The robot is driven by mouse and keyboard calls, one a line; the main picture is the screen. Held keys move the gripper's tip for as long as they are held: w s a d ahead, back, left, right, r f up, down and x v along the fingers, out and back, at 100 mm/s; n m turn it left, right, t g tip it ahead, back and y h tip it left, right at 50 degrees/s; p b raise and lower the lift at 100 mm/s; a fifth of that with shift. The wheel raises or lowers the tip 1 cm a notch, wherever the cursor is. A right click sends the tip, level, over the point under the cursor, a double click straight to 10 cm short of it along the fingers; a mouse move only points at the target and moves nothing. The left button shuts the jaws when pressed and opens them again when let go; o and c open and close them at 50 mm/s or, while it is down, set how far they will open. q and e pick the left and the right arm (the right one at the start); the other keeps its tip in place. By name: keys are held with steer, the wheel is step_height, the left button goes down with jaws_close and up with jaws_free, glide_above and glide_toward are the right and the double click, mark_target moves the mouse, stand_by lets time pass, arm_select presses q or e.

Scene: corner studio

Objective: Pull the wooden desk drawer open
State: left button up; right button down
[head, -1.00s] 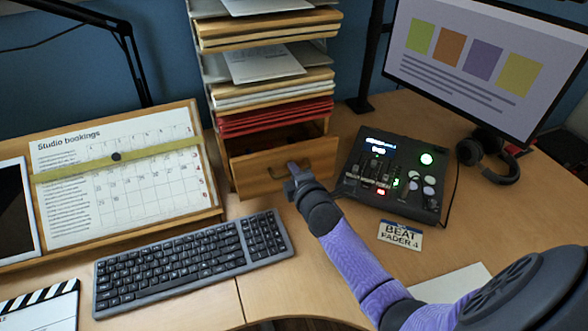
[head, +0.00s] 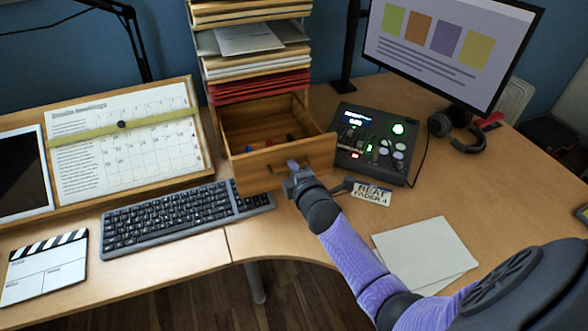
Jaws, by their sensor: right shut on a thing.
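The wooden desk drawer (head: 262,178) is pulled well out of the paper-tray stack, and its inside shows. Several small red and blue items lie in it. My right gripper (head: 292,171) is at the right part of the drawer's front, shut on the drawer handle (head: 279,169). The fingers partly hide the handle. My left gripper is not in view.
A keyboard (head: 180,217) lies close to the drawer's left. A mixer (head: 375,143) stands close on its right, with a "Beat Fader" card (head: 371,194) in front. Headphones (head: 455,128), papers (head: 425,253), a clapperboard (head: 45,267) and a bookings board (head: 120,150) are around.

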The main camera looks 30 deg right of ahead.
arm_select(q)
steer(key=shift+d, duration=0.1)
arm_select(e)
steer(key=c, duration=1)
jaws_free()
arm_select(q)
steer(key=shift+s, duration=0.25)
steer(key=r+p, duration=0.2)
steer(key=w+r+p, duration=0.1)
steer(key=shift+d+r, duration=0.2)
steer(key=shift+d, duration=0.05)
arm_select(e)
steer(key=v, duration=1)
